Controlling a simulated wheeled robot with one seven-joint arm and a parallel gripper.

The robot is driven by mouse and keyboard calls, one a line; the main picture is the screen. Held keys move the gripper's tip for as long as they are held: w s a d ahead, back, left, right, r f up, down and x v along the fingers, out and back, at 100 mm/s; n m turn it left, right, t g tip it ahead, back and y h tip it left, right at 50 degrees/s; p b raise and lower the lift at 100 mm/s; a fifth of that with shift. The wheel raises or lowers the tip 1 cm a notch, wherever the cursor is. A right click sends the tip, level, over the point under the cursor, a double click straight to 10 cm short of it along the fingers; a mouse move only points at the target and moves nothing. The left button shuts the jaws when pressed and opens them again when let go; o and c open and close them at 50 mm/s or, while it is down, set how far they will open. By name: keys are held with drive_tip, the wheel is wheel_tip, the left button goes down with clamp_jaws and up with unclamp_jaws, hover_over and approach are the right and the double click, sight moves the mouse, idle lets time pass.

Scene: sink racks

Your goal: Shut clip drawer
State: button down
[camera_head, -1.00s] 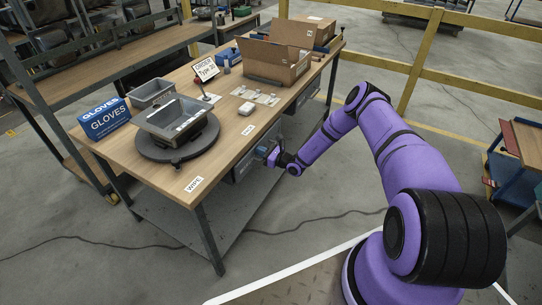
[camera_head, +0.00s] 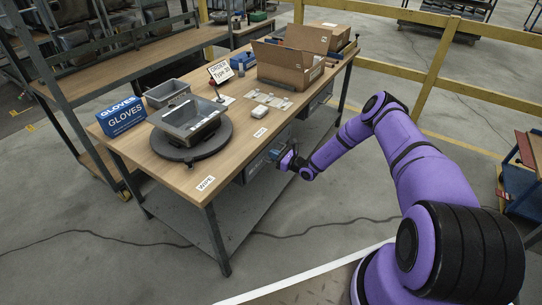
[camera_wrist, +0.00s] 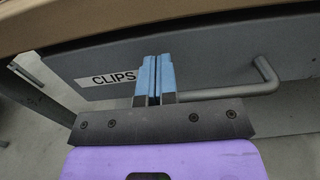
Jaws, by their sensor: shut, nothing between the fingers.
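The clip drawer (camera_wrist: 210,65) is a grey drawer front with a white "CLIPS" label in the wrist view, under the table's wooden edge. A grey bar handle (camera_wrist: 265,80) shows at its right. In the head view the drawer (camera_head: 253,170) hangs below the near long side of the table, partly behind my gripper. My gripper (camera_wrist: 154,60) has its two blue fingers together, in front of the drawer face just right of the label. Whether the fingertips touch the face is unclear. My gripper also shows at the table's side in the head view (camera_head: 276,154).
The wooden table (camera_head: 237,150) carries a grey bin on a black turntable (camera_head: 190,138), a gloves box (camera_head: 122,117) and an open cardboard box (camera_head: 290,62). Another drawer (camera_head: 318,100) sits farther along the same side.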

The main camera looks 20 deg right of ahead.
drive_tip(key=v, duration=1.2)
drive_tip(key=a+r+n+g+y, duration=0.2)
drive_tip(key=a+r+n+g, duration=0.3)
drive_tip(key=r, duration=0.6)
drive_tip(key=r+n+g+y, duration=0.2)
drive_tip(key=r+n+g, duration=0.3)
drive_tip(key=r, duration=0.5)
drive_tip(key=s+a+r+n+g+h, duration=0.25)
drive_tip(key=s+r+n, duration=0.25)
drive_tip(key=r, duration=0.5)
drive_tip(key=s+a+r+n+g+h, duration=0.1)
drive_tip(key=s+a+r+n+h, duration=0.2)
drive_tip(key=r, duration=0.7)
drive_tip(key=s+a+r+n+h, duration=0.1)
drive_tip(key=s+r+n+h, duration=0.55)
drive_tip(key=s+r, duration=1)
drive_tip(key=s+d+r+n+t+h, duration=0.1)
drive_tip(key=s+d+n+t, duration=0.1)
drive_tip(key=s, duration=0.7)
drive_tip(key=s+d+r+n+t+h, duration=0.1)
drive_tip(key=s+r+n+t+h, duration=0.1)
drive_tip(key=s, duration=0.7)
drive_tip(key=shift+d, duration=0.4)
drive_tip(key=shift+s+r+t, duration=0.1)
drive_tip(key=shift+r+t, duration=0.05)
drive_tip(key=shift+t, duration=0.1)
